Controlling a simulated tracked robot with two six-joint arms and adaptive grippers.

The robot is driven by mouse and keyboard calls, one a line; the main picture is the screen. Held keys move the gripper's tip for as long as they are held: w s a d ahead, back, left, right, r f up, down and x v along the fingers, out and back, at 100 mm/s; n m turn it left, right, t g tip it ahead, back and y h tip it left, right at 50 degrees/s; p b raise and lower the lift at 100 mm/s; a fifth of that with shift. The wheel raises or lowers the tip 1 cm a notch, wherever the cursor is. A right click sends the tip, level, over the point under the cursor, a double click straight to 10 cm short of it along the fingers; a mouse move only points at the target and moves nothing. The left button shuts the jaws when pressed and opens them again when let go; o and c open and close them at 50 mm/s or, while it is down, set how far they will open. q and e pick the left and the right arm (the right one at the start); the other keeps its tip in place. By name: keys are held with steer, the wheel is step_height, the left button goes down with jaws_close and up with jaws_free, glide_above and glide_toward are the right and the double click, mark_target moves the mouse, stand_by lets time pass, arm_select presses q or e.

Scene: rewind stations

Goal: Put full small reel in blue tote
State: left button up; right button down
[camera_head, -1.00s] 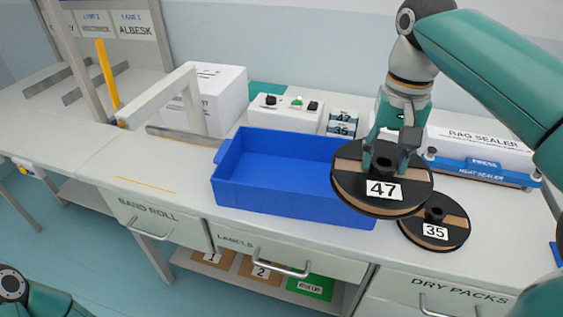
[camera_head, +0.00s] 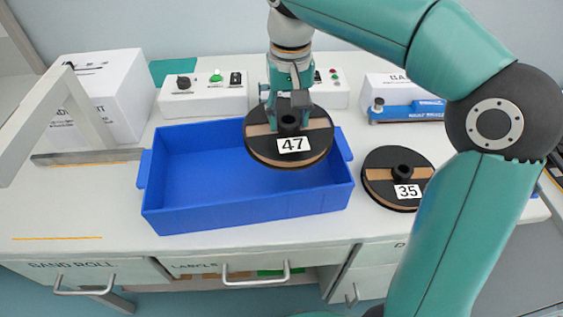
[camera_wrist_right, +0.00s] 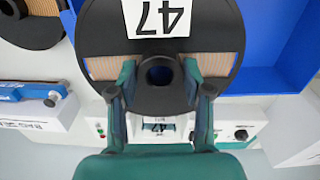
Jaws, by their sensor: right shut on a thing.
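My right gripper (camera_head: 289,100) is shut on the black hub of a reel labelled 47 (camera_head: 310,135). This reel has black flanges with tan tape showing and is held above the right part of the blue tote (camera_head: 200,222). In the right wrist view, the two fingers (camera_wrist_right: 160,80) grip either side of the hub of reel 47 (camera_wrist_right: 105,35). The tote is empty where it shows; the reel hides part of its right side. A similar reel labelled 35 (camera_head: 380,160) lies flat on the bench, right of the tote. My left gripper is out of view.
A white box (camera_head: 120,85) and a pale frame (camera_head: 85,115) stand left of the tote. A control box (camera_head: 205,95) stands behind it, and a bag sealer (camera_head: 405,110) at the back right. Drawers (camera_head: 255,277) line the bench front.

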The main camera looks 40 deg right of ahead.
step_height(320, 180, down, 12)
steer(key=shift+f+b, duration=0.25)
steer(key=shift+b, duration=0.8)
steer(key=c, duration=0.5)
jaws_free()
step_height(320, 180, up, 12)
steer(key=p, duration=0.2)
